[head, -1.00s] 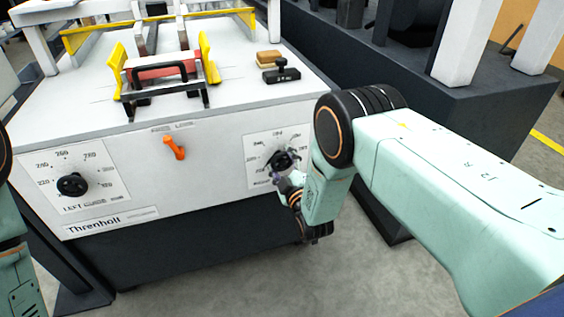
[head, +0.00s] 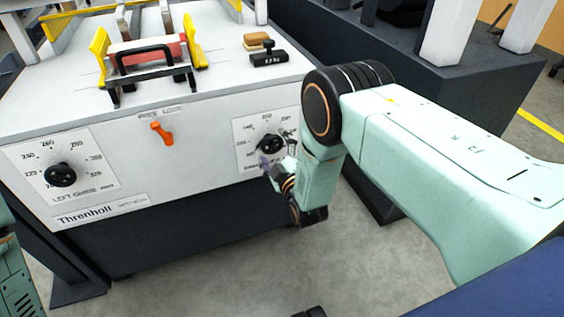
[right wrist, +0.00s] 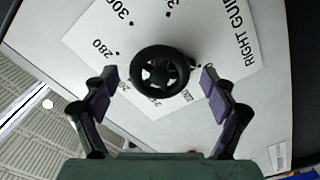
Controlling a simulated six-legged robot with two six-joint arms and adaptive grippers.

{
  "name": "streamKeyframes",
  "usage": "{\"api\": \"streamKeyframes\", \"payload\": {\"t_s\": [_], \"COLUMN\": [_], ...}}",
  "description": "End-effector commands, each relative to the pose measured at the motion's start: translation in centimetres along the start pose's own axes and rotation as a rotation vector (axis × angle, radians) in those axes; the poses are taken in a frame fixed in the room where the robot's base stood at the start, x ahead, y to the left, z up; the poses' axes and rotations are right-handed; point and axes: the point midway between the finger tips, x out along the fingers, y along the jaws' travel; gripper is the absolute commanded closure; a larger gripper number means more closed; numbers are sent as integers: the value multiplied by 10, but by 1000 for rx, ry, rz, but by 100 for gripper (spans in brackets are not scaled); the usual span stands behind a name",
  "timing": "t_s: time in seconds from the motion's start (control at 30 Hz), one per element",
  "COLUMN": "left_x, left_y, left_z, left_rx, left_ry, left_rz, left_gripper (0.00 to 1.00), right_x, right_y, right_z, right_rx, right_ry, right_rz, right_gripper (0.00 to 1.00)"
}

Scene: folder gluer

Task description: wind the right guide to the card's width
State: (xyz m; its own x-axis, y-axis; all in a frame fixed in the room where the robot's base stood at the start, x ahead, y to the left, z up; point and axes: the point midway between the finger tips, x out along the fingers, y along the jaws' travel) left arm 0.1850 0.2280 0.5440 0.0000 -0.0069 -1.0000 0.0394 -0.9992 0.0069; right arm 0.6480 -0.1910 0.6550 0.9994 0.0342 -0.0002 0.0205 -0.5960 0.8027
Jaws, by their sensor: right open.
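The right guide's black handwheel (head: 270,145) sits on a white dial plate on the front panel, at the right. In the right wrist view the handwheel (right wrist: 160,73) is in the middle of its dial plate (right wrist: 205,35), which reads "RIGHT GUI…". My right gripper (head: 276,160) is at the handwheel in the head view. In the right wrist view my right gripper (right wrist: 157,88) is open, with one finger on each side of the wheel and gaps between. My left gripper is out of view. The yellow guides (head: 101,53) stand on the machine top.
The left guide's handwheel (head: 60,174) and an orange lever (head: 162,133) are on the same front panel. A black stamp-like block (head: 269,54) and a tan block (head: 256,40) lie on the top. A dark machine base (head: 390,75) stands to the right.

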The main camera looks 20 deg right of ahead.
Motion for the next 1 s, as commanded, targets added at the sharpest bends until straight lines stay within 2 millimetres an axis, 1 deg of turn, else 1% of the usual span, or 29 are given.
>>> {"api": "streamKeyframes", "payload": {"t_s": [0.3,0.4,0.5,0.6,0.7,1.0], "left_x": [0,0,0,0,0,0], "left_y": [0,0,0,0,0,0], "left_z": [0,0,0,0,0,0], "left_rx": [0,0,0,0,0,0], "left_ry": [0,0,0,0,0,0], "left_rz": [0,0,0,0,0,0], "left_gripper": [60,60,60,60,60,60], "right_x": [-60,-78,-92,-101,-106,-107], "right_y": [-1,-1,-1,-1,-1,0], "right_z": [0,0,0,0,0,0], "right_rx": [-1,-1,-1,-1,-1,0], "right_ry": [-3,-3,-2,-2,-2,-1], "right_rz": [-5,-5,-3,-3,-3,-2], "right_gripper": [15,15,15,15,15,15]}}
